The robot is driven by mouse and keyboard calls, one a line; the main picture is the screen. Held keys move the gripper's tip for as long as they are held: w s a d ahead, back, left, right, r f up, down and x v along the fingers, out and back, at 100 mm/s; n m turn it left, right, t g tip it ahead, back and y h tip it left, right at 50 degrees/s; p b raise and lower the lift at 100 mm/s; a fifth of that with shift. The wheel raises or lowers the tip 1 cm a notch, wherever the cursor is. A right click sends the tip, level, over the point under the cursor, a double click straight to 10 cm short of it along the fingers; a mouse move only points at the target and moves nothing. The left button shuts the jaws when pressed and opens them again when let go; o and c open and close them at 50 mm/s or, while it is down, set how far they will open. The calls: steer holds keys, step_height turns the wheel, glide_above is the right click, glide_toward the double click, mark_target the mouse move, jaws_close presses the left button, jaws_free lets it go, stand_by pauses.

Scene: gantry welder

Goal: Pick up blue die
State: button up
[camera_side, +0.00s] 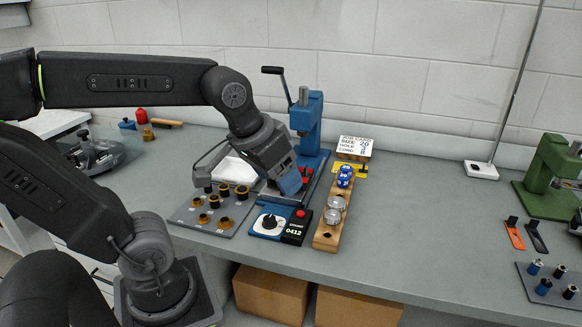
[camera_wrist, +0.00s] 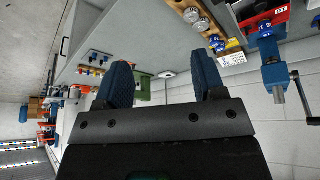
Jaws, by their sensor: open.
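Blue round pieces (camera_side: 344,180) sit at the far end of a wooden rack (camera_side: 326,236), behind two silver round pieces (camera_side: 334,216). Blue also shows at the rack's end in the wrist view (camera_wrist: 217,43). Small blue-topped pieces (camera_side: 534,267) stand on a dark plate at the far right. I cannot tell which of these is the blue die. My gripper (camera_side: 290,184), with blue finger pads, is left of the rack, above the bench by the blue press. In the wrist view my gripper (camera_wrist: 160,60) is open, with nothing between the fingers.
The blue lever press (camera_side: 308,118) stands behind my gripper. A grey plate of brass and black pieces (camera_side: 213,212) and a control box (camera_side: 270,222) lie in front. A green press (camera_side: 552,170) is right. Bench between is clear.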

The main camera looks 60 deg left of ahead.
steer(key=w+a+n+g, duration=0.4)
steer(key=w+a+n, duration=0.9)
steer(key=w+a, duration=0.45)
steer(key=w+a+f+n+g, duration=0.1)
steer(key=a+f+n, duration=0.2)
steer(key=a, duration=0.4)
steer(key=w+a+f+n, duration=0.1)
steer(key=a+f+n, duration=0.2)
steer(key=a, duration=0.3)
steer(key=f, duration=0.7)
steer(key=shift+a+f, duration=0.2)
steer(key=shift+f, duration=0.05)
steer(key=shift+s+a+f, duration=0.15)
steer(key=shift+s+f, duration=0.05)
steer(key=shift+f, duration=1.4)
steer(key=shift+s+a+f, duration=0.1)
steer(key=shift+s+f, duration=0.05)
steer(key=shift+f, duration=1.4)
steer(key=shift+c, duration=0.4)
steer(key=c, duration=1)
